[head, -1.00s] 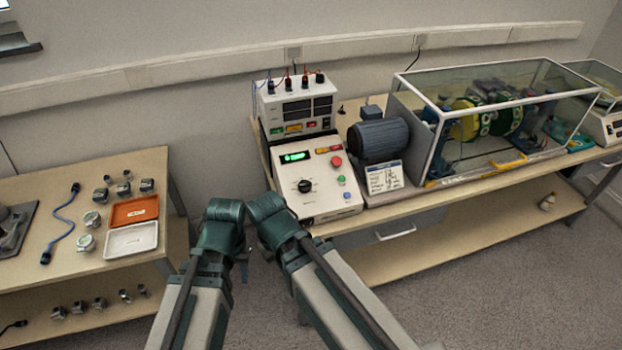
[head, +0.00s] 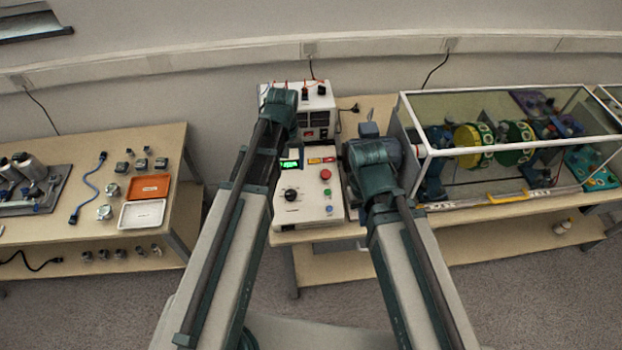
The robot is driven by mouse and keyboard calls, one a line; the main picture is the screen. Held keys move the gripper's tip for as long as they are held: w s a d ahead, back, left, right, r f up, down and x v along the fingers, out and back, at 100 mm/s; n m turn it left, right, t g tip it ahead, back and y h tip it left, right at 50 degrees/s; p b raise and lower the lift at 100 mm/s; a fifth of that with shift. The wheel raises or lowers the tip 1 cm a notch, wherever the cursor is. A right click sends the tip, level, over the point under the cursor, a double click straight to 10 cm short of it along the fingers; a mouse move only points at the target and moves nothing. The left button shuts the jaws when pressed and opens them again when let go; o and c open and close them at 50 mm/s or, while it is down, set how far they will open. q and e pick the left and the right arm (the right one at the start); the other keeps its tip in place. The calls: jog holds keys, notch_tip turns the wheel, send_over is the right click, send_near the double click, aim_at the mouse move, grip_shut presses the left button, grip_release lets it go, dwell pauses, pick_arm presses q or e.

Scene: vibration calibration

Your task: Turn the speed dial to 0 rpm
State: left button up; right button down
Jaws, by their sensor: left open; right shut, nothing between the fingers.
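The speed dial (head: 291,195) is a black round knob with a light pointer mark on the sloped white panel of the control box (head: 312,208). A green lit display (head: 290,164) sits above it, partly covered by my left arm; its digits are too small to read. My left gripper (head: 281,102) is open, above the upper instrument box behind the panel, apart from the dial. My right gripper (head: 372,152) is shut and empty, over the grey motor right of the panel. The fingertips of both are hard to make out.
A red button (head: 325,174) and smaller buttons sit right of the dial. A clear-walled case (head: 510,130) with a rotor stands to the right. A left table (head: 60,155) holds an orange tray (head: 149,186), a white tray (head: 143,214), and small metal parts.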

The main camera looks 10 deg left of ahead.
aim_at(290, 193)
pick_arm(q)
notch_tip(290, 193, down, 14)
jog(key=b, duration=1.4)
jog(key=shift+r, duration=0.1)
jog(key=shift+c, duration=0.3)
grip_shut()
jog(key=shift+a+n, duration=0.1)
jog(key=shift+n, duration=0.2)
